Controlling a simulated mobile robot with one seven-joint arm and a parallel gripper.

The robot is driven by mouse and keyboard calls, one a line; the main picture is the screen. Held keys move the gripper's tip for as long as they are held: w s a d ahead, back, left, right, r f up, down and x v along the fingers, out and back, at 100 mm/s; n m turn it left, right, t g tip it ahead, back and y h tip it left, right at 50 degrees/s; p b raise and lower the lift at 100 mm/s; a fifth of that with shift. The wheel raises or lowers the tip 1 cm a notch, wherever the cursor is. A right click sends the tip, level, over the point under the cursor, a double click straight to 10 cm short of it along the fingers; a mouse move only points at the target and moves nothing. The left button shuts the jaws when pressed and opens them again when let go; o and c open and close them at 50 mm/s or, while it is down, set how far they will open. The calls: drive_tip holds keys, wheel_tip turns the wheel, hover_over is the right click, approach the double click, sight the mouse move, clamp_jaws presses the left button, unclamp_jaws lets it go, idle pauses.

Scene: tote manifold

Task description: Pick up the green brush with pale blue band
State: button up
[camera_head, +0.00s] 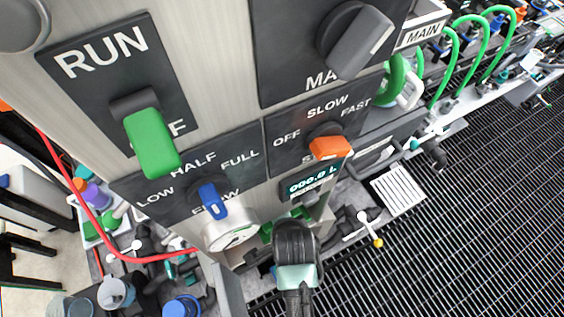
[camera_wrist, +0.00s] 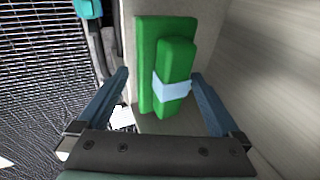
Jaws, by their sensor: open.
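The green brush with the pale blue band (camera_wrist: 176,62) is in the middle of the wrist view. It has a wide flat green part behind and a narrower raised green bar in front, with the band around the bar's lower half. My gripper (camera_wrist: 160,73) is open, one finger to the left of the brush and one to the right. The right finger's tip appears close to the band; I cannot tell whether it touches. In the head view, my dark arm end is low in the middle, and small green parts (camera_head: 301,212) show just behind it, partly hidden.
A pale wall (camera_wrist: 265,80) stands close on the right in the wrist view. The control panel (camera_head: 225,60) with green, blue and orange knobs fills the upper left of the head view. A red hose (camera_head: 75,175) runs on the left. Dark floor grating (camera_head: 480,200) lies right.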

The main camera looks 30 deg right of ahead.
drive_tip(key=shift+s, duration=0.1)
drive_tip(key=c, duration=1.3)
drive_tip(key=shift+r, duration=0.1)
drive_tip(key=shift+c, duration=0.2)
drive_tip(key=shift+r+b, duration=0.4)
drive_tip(key=shift+r, duration=0.15)
drive_tip(key=shift+s+d+r+b, duration=0.15)
drive_tip(key=shift+s+b, duration=1)
drive_tip(key=shift+s, duration=3.3)
drive_tip(key=shift+s+d+b, duration=0.15)
drive_tip(key=shift+s+b, duration=0.95)
drive_tip(key=shift+s, duration=3.35)
